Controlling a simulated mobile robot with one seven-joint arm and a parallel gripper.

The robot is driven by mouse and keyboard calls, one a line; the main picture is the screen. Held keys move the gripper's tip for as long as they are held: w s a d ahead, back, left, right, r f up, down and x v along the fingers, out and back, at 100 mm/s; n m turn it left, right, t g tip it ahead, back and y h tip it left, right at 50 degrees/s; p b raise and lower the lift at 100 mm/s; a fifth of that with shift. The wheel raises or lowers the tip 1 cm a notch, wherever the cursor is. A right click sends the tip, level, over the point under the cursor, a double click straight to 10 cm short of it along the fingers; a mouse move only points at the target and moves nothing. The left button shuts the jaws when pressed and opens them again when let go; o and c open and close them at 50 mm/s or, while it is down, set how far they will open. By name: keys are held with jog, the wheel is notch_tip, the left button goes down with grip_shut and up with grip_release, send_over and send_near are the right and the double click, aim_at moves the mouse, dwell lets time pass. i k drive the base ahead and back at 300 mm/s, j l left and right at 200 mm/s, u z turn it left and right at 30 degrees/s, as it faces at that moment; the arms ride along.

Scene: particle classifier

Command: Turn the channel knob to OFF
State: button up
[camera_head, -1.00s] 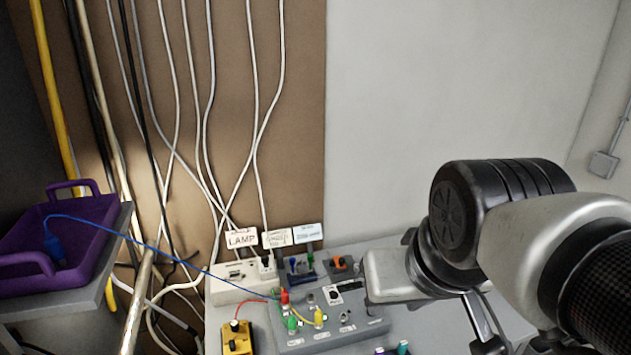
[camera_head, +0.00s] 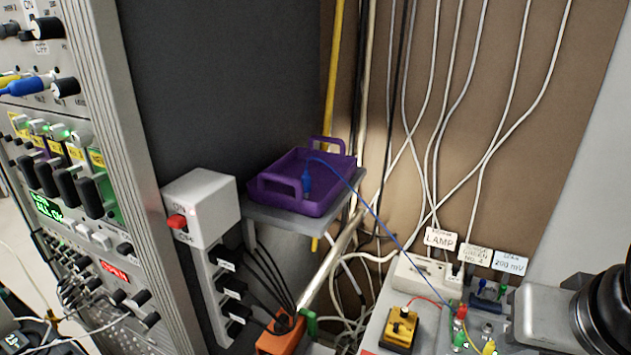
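I cannot tell for sure which knob is the channel knob. In the head view, black knobs sit on the instrument rack at the left: one at the top (camera_head: 47,27) with a small label below it that seems to include OFF, and another lower down (camera_head: 66,87). Their pointer positions are too small to read. A yellow box (camera_head: 400,330) with a dark knob on top stands on the bench at the lower right. My gripper's pale grey body (camera_head: 541,312) is at the right edge, over the bench and far from the rack. Its fingers cannot be made out.
A purple tray (camera_head: 318,199) sits on a grey shelf, with a blue cable running to the bench. An orange box (camera_head: 281,335) and black cables are low in front. Cables hang on the brown panel.

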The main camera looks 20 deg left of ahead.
aim_at(118, 296)
jog(key=u, duration=2.3)
jog(key=i+j+u, duration=0.1)
jog(key=j, duration=0.25)
jog(key=i+j+u, duration=0.1)
jog(key=j, duration=0.25)
jog(key=i+j+u, duration=0.1)
jog(key=j, duration=0.25)
jog(key=i+j+u, duration=0.1)
jog(key=j, duration=0.25)
jog(key=i, duration=0.05)
